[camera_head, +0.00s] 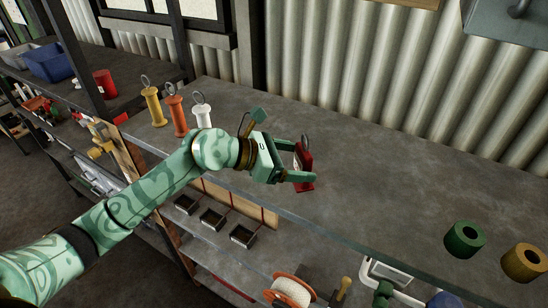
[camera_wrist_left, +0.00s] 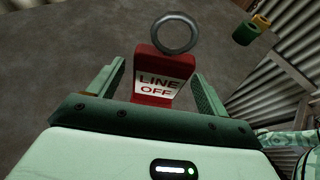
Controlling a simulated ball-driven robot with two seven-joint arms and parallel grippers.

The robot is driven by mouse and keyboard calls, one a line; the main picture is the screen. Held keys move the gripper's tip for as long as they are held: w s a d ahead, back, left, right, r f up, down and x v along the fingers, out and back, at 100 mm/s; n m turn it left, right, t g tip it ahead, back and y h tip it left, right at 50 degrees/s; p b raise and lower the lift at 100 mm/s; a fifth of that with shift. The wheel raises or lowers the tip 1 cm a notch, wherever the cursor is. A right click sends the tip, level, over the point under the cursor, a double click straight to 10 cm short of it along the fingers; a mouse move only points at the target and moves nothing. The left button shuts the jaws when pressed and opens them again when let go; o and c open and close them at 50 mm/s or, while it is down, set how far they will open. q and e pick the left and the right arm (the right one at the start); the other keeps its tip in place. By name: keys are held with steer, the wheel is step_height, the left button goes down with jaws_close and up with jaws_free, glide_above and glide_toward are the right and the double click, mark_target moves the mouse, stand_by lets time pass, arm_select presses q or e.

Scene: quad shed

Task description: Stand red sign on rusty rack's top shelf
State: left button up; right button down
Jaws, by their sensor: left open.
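The red sign (camera_head: 305,171) stands on the grey counter top, with a metal ring at its top. In the left wrist view the sign (camera_wrist_left: 165,66) shows a white panel reading "LINE OFF". My left gripper (camera_head: 304,162) is open, with one finger on each side of the sign. In the wrist view, gaps show between the sign and both fingers. A dark-framed rack (camera_head: 63,40) stands at the left; I cannot tell whether it is the rusty rack. My right gripper is not clearly seen.
Yellow (camera_head: 153,106), orange (camera_head: 176,115) and white (camera_head: 202,115) ringed spools stand left of my gripper. Green (camera_head: 464,238) and ochre (camera_head: 524,262) rolls sit at right. The counter's middle is clear.

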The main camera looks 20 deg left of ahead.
arm_select(q)
steer(key=b+v, duration=0.1)
steer(key=v, duration=0.6)
steer(key=shift+s+a+f+b, duration=0.1)
steer(key=shift+s+a+b, duration=0.05)
steer(key=shift+a+b, duration=0.15)
steer(key=shift+s+a+r, duration=0.35)
steer(key=shift+r, duration=0.05)
